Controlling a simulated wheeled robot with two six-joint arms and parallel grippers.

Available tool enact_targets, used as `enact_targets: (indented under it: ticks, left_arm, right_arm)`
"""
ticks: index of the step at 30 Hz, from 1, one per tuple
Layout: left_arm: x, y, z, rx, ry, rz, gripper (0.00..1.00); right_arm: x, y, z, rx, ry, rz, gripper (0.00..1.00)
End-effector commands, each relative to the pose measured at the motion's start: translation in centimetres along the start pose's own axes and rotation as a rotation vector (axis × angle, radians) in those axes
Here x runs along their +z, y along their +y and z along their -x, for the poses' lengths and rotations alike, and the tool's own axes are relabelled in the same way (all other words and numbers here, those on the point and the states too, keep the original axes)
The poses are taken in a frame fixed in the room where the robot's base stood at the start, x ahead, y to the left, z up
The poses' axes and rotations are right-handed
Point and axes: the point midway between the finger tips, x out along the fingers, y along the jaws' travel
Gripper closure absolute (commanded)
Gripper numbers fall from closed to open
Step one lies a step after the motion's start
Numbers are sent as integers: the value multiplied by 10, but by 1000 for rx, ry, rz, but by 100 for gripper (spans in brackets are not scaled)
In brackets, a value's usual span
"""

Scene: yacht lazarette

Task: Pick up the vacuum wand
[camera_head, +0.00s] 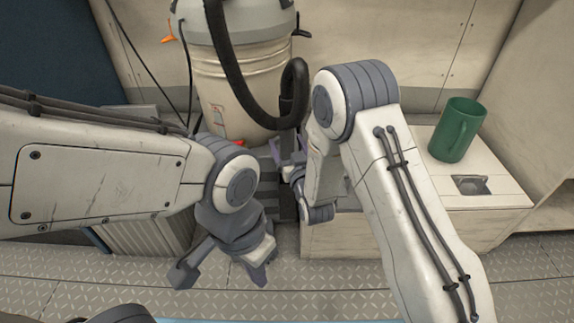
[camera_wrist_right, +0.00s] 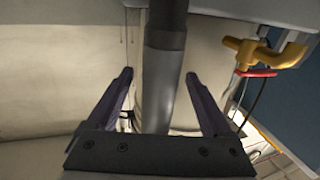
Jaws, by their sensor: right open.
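A grey tube, apparently the vacuum wand (camera_wrist_right: 155,105), stands between the parted purple fingers of my right gripper (camera_wrist_right: 159,76) in the right wrist view. A darker hose or cuff joins its upper end. The fingers are open, with a visible gap on each side of it. In the head view my right gripper (camera_head: 287,152) is in front of the vacuum's base, partly hidden by my arm; I cannot make out the wand there. My left gripper (camera_head: 259,274) points down over the floor, apparently empty; its opening is unclear.
The vacuum canister (camera_head: 245,85) stands at the back, with a black hose (camera_head: 232,75) looping down its front. The patterned floor (camera_head: 340,280) in front is clear.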

Motion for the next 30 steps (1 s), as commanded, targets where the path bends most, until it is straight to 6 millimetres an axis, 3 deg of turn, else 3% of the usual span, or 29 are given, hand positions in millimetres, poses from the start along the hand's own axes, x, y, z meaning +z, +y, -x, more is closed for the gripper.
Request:
enact_targets:
  ticks: [6, 8, 13, 23, 30]
  left_arm:
    - [0, 0, 0, 0, 0, 0, 100]
    - [0, 0, 0, 0, 0, 0, 100]
    - [0, 0, 0, 0, 0, 0, 100]
    - [0, 0, 2, 0, 0, 0, 100]
    - [-1, 1, 18, 0, 0, 0, 100]
  right_arm:
    - [0, 0, -1, 0, -2, 0, 16]
    - [0, 0, -1, 0, -1, 0, 35]
    - [0, 0, -1, 0, -1, 0, 100]
    - [-4, 0, -1, 0, 3, -1, 100]
    - [-31, 0, -1, 0, 6, -1, 100]
